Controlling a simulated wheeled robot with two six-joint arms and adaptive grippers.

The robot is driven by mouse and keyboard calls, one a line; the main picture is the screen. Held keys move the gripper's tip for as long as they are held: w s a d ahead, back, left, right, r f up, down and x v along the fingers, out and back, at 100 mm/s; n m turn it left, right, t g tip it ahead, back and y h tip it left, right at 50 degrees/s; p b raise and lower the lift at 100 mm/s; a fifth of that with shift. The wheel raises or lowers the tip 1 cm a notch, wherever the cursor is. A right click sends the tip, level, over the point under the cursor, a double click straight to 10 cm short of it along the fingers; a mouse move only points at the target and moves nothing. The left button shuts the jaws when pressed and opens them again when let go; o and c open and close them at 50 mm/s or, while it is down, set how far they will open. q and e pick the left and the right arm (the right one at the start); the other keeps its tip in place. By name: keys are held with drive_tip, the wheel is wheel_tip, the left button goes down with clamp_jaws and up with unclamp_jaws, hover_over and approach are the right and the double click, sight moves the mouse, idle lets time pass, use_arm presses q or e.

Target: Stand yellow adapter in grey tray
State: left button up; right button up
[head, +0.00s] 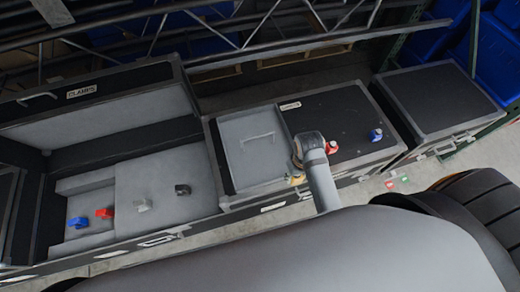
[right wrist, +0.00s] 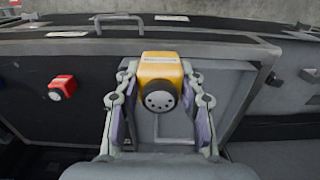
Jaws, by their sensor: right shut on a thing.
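The yellow adapter (right wrist: 160,72) is between the two fingers of my right gripper (right wrist: 160,100), which is shut on it. Its round dark face with small holes points toward the wrist camera. In the head view, a little of the yellow adapter (head: 297,180) shows beside my right arm, near the tray's front right corner. The grey tray (head: 240,165) lies on top of a black case, left of my right arm. In the right wrist view, the tray (right wrist: 225,100) shows behind and below the adapter. I cannot tell the adapter's height above it. My left gripper is not in view.
A red adapter (head: 331,147) and a blue adapter (head: 375,135) stand on the black case top (head: 340,110), right of the tray. Another closed black case (head: 445,100) stands at right.

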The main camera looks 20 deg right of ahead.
drive_tip(key=w+a+f, duration=0.3)
drive_tip(key=w+f, duration=0.1)
drive_tip(key=w, duration=0.5)
drive_tip(key=b, duration=0.1)
hover_over(271, 164)
drive_tip(key=f, duration=0.3)
drive_tip(key=s+f, duration=0.1)
drive_tip(key=f, duration=0.1)
drive_tip(key=shift+d, duration=0.15)
drive_tip(key=shift+w+f, duration=0.15)
drive_tip(key=shift+w, duration=0.05)
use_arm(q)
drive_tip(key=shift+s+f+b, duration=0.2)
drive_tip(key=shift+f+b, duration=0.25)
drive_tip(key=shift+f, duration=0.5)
use_arm(e)
drive_tip(key=shift+w+f, duration=0.2)
drive_tip(key=shift+f, duration=1.55)
drive_tip(key=shift+f, duration=0.1)
drive_tip(key=o, duration=1.2)
